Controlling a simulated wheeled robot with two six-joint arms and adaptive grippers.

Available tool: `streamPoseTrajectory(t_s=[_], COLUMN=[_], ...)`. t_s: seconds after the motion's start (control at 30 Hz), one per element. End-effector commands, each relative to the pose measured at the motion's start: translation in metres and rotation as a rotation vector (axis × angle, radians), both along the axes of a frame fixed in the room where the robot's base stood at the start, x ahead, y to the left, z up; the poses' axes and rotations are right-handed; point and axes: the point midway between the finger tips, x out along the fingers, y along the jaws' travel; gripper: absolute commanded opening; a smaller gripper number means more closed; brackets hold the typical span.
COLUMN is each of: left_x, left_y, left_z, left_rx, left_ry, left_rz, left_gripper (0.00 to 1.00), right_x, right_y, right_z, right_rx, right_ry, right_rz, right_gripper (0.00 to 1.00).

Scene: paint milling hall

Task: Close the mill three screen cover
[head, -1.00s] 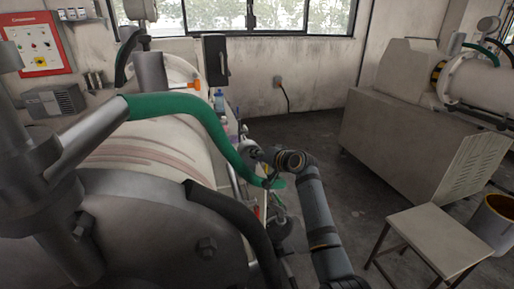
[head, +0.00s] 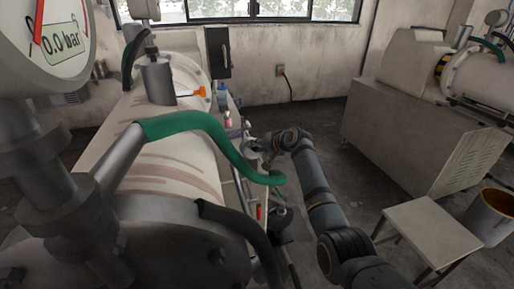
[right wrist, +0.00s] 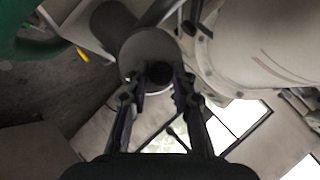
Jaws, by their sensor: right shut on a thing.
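The nearest mill has a cream drum (head: 180,160) with a green hose (head: 195,122) over it. A dark upright plate with a handle (head: 217,55) stands at its far end; I cannot tell whether it is the screen cover. What this cylinder belongs to is unclear. My left gripper is out of view.
A stool (head: 430,228) and a yellow-rimmed bucket (head: 496,216) stand at the right, before another mill (head: 425,125). Open floor lies between the mills.

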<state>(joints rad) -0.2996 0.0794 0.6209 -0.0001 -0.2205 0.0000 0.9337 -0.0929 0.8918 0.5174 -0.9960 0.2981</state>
Motion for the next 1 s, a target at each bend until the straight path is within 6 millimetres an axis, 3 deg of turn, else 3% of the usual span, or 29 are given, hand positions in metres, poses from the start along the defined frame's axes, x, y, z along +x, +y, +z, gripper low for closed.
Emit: streamPoseTrajectory(t_s=[0.03, 0.07, 0.23, 0.67, 1.0], left_x=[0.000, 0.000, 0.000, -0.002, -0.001], left_y=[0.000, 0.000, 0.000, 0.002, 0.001], left_z=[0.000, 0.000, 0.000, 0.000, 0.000], left_rx=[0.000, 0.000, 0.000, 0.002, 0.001], left_ry=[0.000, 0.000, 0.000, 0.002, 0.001], left_rz=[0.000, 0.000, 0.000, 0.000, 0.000], left_gripper=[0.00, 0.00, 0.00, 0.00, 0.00], right_x=[0.000, 0.000, 0.000, -0.007, -0.056], right_y=[0.000, 0.000, 0.000, -0.006, -0.043], right_z=[0.001, 0.001, 0.001, 0.007, 0.045], right_rx=[0.000, 0.000, 0.000, 0.001, -0.001], right_ry=[-0.002, -0.002, -0.002, -0.004, -0.005], right_rz=[0.000, 0.000, 0.000, -0.001, -0.002], right_gripper=[0.00, 0.26, 0.47, 0.47, 0.47])
